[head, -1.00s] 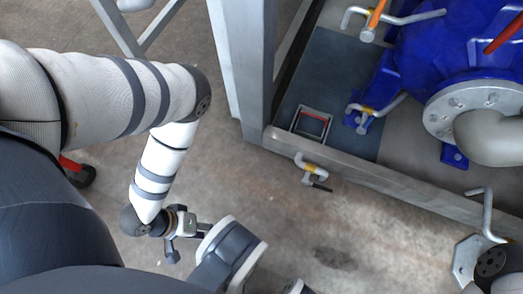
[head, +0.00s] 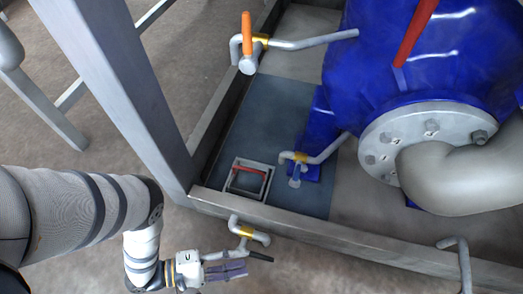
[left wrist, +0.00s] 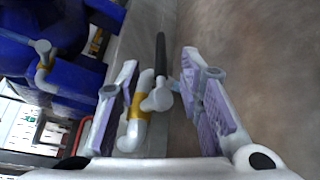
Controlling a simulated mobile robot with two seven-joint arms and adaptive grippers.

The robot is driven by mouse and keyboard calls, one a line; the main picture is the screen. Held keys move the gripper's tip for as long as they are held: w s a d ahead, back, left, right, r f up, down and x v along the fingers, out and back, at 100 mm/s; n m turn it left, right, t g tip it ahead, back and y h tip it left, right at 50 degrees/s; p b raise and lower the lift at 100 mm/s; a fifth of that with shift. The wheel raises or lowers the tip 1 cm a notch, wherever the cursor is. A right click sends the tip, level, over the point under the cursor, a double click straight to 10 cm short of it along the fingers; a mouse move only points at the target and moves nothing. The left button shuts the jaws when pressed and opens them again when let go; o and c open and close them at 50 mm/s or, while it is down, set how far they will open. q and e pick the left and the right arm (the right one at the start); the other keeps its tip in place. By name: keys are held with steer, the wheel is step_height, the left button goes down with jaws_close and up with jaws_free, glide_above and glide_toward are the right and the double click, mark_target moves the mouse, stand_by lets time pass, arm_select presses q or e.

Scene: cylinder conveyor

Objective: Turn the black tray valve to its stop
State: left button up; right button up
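The tray valve is a short grey bent pipe with a yellow band (head: 248,234) on the outside of the tray's front wall. Its black handle (head: 260,257) sticks out to the right, low beside the wall. My left gripper (head: 238,269) is just below the valve in the head view, its purple-padded fingers pointing right. In the left wrist view the fingers are spread, one on each side of the valve body (left wrist: 157,98). The black handle (left wrist: 160,52) runs up between the fingertips, with a visible gap to the right finger. Contact with the left finger cannot be told. My right gripper is not in view.
A grey metal post (head: 125,85) stands left of the tray, near my left arm. The tray wall (head: 325,238) runs beside the gripper.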

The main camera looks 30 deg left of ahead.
mark_target(256, 258)
arm_select(q)
steer(key=b+x, duration=0.1)
steer(key=x, duration=0.5)
steer(key=shift+w+d+f, duration=0.15)
steer(key=shift+w+d, duration=0.15)
jaws_close()
